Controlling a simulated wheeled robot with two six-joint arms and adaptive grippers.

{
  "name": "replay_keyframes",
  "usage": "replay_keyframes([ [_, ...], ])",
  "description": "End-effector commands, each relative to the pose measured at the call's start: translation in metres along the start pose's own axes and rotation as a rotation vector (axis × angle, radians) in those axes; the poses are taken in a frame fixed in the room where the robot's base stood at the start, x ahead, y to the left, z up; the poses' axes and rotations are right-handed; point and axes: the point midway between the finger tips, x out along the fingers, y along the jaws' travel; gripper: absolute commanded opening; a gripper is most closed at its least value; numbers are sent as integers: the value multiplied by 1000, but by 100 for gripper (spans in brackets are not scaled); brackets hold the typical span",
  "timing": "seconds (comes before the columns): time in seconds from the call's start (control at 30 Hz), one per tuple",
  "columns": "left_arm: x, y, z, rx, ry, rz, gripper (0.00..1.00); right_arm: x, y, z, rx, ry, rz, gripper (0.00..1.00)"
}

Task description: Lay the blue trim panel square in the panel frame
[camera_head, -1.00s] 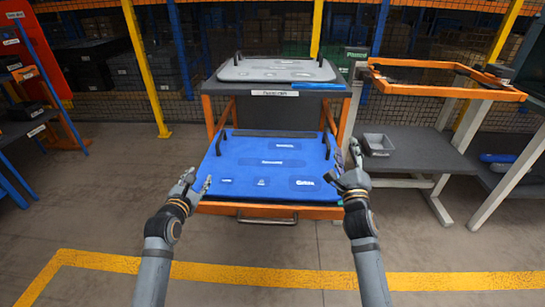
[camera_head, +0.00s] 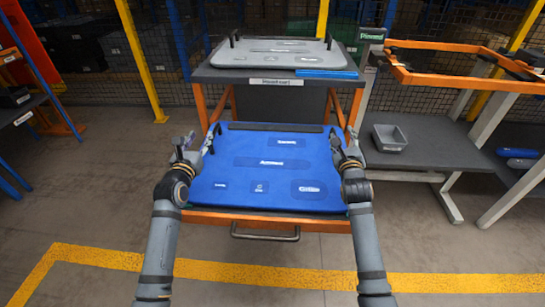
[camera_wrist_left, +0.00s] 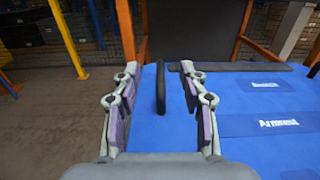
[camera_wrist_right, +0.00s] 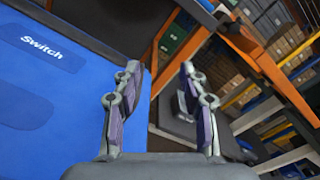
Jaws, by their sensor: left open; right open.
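The blue trim panel (camera_head: 235,178) lies flat on the drawer-like lower level of an orange cart. Black handles stand at its left and right edges. My left gripper (camera_head: 192,146) is open at the left edge. In the left wrist view the black left handle (camera_wrist_left: 161,87) stands between its spread fingers (camera_wrist_left: 159,68). My right gripper (camera_head: 345,148) is open by the right edge; in the right wrist view its fingers (camera_wrist_right: 160,70) are apart, and I cannot make out the right handle between them. The orange panel frame (camera_head: 465,85) is on a stand at the upper right, apart from the panel.
A grey panel (camera_head: 275,60) with handles lies on the cart's top. A blue strip (camera_head: 327,74) lies at that top's front edge. A grey bin (camera_head: 389,138) sits on a dark shelf right of the cart. Racks stand at both sides; open floor lies in front.

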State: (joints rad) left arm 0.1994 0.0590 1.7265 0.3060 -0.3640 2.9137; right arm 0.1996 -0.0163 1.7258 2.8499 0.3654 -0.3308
Motion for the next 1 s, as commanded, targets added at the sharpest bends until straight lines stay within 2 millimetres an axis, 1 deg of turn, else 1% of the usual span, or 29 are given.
replay_keyframes([
  [0.37,-1,0,-73,-4,4,2,43,-1,40,-61,-5,1,8,43],
  [0.43,16,0,-69,-2,-2,2,43,15,38,-58,-3,-3,4,43],
  [0.63,53,0,-70,-3,1,2,43,53,39,-58,-4,-1,6,43],
  [0.8,68,0,-71,-1,1,1,43,68,39,-59,-3,-1,4,43],
  [1.0,74,0,-71,1,1,2,43,74,39,-59,-1,-1,5,43],
])
